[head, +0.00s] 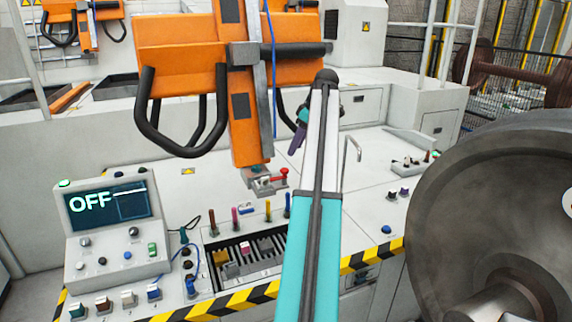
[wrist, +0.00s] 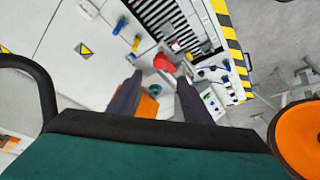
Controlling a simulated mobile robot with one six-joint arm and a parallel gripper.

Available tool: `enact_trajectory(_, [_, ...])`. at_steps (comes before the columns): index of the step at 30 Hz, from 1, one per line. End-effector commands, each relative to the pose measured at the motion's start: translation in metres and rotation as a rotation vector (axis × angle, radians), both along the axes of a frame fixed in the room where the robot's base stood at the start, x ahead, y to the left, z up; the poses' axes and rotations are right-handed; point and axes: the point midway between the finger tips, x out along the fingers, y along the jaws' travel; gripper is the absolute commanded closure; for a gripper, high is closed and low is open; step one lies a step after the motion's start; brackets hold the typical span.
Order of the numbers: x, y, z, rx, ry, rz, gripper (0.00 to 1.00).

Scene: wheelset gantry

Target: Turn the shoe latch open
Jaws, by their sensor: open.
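The shoe latch appears to be the small red lever (head: 281,174) on the grey metal shoe (head: 262,183) at the lower end of the orange hanging unit (head: 250,135). My gripper (head: 296,140) shows above and right of it in the head view, partly hidden behind my arm. In the wrist view the open fingers (wrist: 158,80) point toward the red lever (wrist: 164,62), which shows just beyond and between the fingertips. Nothing is held. I cannot tell whether a fingertip touches the lever.
Black loop handles (head: 144,115) stick out from the orange unit. Below is a slotted tray (head: 222,244) with coloured handles around it. A control box reading OFF (head: 112,205) stands at left. A large steel wheel (head: 440,215) fills the right side.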

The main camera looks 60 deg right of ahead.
Motion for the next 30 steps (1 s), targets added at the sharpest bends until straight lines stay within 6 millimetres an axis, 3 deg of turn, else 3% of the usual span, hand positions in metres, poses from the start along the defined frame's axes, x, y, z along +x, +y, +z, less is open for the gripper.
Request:
enact_trajectory(21, [0.033,0.006,-0.079,0.0,0.001,0.001,0.55])
enact_trajectory(30, [0.038,0.007,-0.091,-0.001,0.001,0.002,0.55])
